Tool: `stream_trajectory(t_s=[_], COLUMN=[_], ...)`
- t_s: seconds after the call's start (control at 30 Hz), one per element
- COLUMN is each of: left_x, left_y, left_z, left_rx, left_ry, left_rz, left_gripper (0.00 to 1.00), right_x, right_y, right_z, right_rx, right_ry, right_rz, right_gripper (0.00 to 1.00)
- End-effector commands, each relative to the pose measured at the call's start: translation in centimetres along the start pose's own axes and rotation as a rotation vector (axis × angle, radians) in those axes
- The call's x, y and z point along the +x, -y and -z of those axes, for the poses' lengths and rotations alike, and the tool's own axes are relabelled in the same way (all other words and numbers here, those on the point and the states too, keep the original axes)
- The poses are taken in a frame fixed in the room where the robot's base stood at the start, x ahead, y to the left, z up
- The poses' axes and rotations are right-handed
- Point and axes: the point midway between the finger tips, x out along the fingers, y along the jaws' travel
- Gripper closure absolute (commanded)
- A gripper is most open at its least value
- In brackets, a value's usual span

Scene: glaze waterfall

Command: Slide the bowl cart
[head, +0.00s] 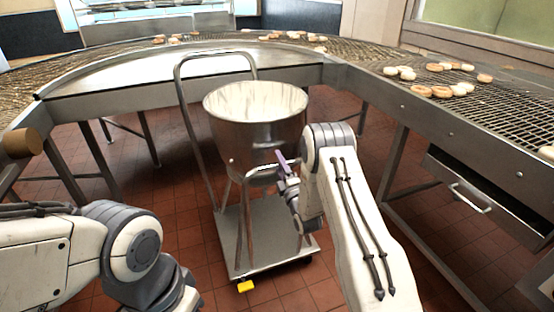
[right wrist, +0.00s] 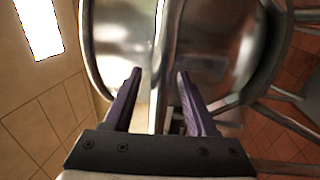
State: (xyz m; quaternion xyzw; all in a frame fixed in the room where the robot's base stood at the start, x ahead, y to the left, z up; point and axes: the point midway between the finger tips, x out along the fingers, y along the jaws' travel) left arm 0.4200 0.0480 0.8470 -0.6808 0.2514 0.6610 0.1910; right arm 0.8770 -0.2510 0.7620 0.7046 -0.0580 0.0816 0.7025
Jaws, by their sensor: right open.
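The bowl cart stands on the floor in the middle of the head view. It has a large steel bowl (head: 245,130) with pale contents, a tall tubular handle (head: 184,100) at its left and a flat base (head: 270,245) near the floor. My right gripper (head: 279,160) is at the bowl's lower right side in the head view. In the right wrist view its purple fingers (right wrist: 158,73) are open, with a steel bar (right wrist: 160,45) showing between them. I cannot tell whether they touch it. My left arm shows at the lower left, but its gripper does not.
A curved conveyor (head: 190,68) wraps around behind and to the right, carrying several doughnuts (head: 433,91). Its legs and a drawer (head: 480,190) stand right of the cart. Red tiled floor (head: 185,215) is open left of the cart. A yellow piece (head: 245,286) shows at its front corner.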

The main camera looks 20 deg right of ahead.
Motion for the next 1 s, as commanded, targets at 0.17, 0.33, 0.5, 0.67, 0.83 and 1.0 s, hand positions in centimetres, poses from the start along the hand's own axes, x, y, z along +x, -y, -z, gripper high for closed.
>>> stream_trajectory(t_s=[0.17,0.33,0.5,0.67,0.83,1.0], left_x=[0.0,0.0,0.0,0.0,0.0,0.0], left_y=[0.0,0.0,0.0,0.0,0.0,0.0], left_z=[0.0,0.0,0.0,0.0,0.0,0.0], left_rx=[0.0,0.0,0.0,0.0,0.0,0.0], left_ry=[0.0,0.0,0.0,0.0,0.0,0.0], left_rz=[0.0,0.0,0.0,0.0,0.0,0.0], left_gripper=[0.5,0.5,0.5,0.5,0.5,0.5], right_x=[1.9,2.4,2.3,2.3,2.3,2.3], right_y=[0.0,0.0,0.0,0.0,0.0,0.0], right_z=[0.1,0.1,0.1,0.0,0.0,0.0], right_rx=[0.001,0.002,0.002,0.002,0.001,0.001], right_ry=[-0.001,0.0,0.0,0.0,0.0,0.0], right_rz=[0.0,0.001,0.001,0.001,0.001,0.002], right_gripper=[0.43,0.43,0.43,1.0,1.0,1.0])
